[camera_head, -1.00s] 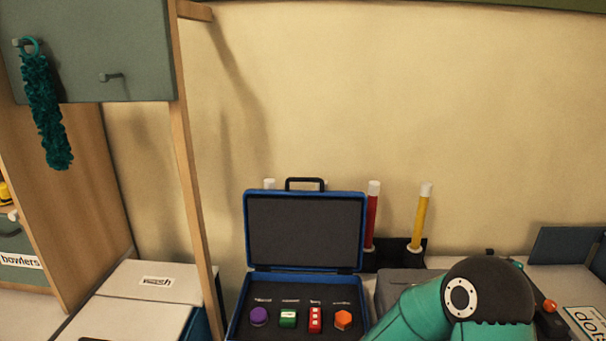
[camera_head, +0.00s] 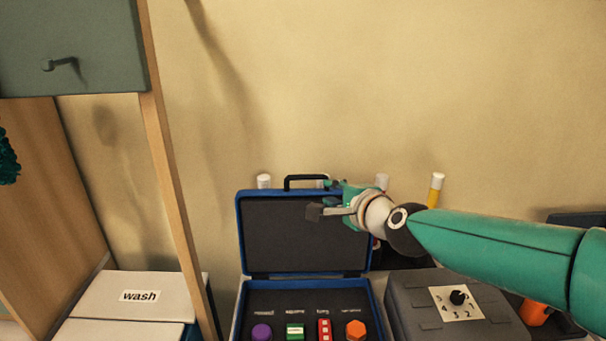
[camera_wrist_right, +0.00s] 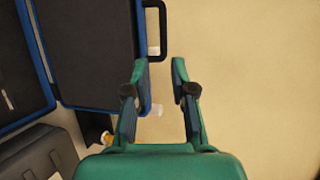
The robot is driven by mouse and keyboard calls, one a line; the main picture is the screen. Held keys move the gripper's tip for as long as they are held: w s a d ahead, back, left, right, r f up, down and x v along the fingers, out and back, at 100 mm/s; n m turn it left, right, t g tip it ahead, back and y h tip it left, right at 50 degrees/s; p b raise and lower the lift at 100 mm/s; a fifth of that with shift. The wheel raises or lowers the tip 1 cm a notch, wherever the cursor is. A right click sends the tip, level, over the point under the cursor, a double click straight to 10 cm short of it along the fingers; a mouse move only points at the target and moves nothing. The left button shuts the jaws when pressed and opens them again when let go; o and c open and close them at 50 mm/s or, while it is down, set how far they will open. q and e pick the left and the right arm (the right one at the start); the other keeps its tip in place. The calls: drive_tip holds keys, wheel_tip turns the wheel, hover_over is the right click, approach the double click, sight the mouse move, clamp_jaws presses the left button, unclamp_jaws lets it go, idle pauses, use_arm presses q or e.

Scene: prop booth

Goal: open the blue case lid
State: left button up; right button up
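The blue case (camera_head: 240,318) stands with its lid (camera_head: 270,240) upright, showing a dark lining. The black handle (camera_head: 305,179) is on the lid's top edge. My right gripper (camera_head: 324,200) is at the lid's upper right part. In the right wrist view its fingers (camera_wrist_right: 160,68) are spread with nothing held between them, and the lid (camera_wrist_right: 92,55) is beside the left finger; I cannot tell if they touch. Purple (camera_head: 262,332), green (camera_head: 295,331), red (camera_head: 324,329) and orange (camera_head: 355,329) pieces sit in the case base. My left gripper is out of view.
A grey box with a numbered dial (camera_head: 410,300) stands right of the case. White-capped tubes, one yellow (camera_head: 434,195), stand behind. The wall above is clear.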

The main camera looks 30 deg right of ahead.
sight(308, 179)
drive_tip(key=x, duration=0.5)
drive_tip(key=p+x, duration=0.1)
drive_tip(key=x, duration=0.4)
drive_tip(key=d+p+x, duration=0.1)
drive_tip(key=x, duration=0.4)
drive_tip(key=shift+w, duration=0.35)
clamp_jaws()
